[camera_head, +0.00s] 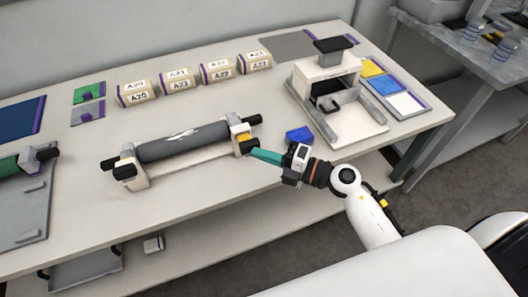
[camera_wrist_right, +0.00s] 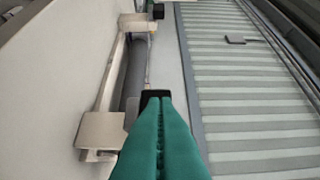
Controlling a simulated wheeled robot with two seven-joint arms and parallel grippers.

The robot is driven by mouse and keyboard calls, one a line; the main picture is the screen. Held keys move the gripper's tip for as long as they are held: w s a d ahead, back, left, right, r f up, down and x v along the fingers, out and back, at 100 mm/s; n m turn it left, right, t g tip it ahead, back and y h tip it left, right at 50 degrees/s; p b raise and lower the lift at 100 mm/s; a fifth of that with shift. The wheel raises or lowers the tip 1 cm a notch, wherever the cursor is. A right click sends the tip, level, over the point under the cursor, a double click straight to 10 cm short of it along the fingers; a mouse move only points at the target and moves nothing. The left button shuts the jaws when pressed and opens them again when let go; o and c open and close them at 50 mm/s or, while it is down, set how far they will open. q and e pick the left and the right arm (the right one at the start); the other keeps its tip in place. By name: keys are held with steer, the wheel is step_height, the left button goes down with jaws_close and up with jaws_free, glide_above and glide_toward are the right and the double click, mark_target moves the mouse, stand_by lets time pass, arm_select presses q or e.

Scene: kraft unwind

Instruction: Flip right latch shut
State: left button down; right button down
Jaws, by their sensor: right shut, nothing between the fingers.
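The unwind stand (camera_head: 130,177) lies on the table with a dark grey roll (camera_head: 182,141) across it. At its right end bracket there is a yellow patch (camera_head: 243,138) and a black block-like part (camera_head: 248,147), which seems to be the right latch; its exact position is hard to tell. My right gripper (camera_head: 256,153) has its teal fingers shut and empty, tips at this black part. In the right wrist view the shut fingers (camera_wrist_right: 157,100) point along the roll, beside a pale metal bracket (camera_wrist_right: 101,131); contact is unclear. My left gripper is not in view.
A white machine (camera_head: 320,80) stands at the right back. Several labelled boxes (camera_head: 137,93) line the back. A green roll (camera_head: 9,166) on a grey base is at the far left. Table front is mostly clear.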

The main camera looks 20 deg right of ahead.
mark_target(259, 141)
steer(key=w, duration=0.4)
steer(key=shift+w, duration=0.25)
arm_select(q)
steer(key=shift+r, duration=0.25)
arm_select(e)
steer(key=shift+s+r, duration=0.1)
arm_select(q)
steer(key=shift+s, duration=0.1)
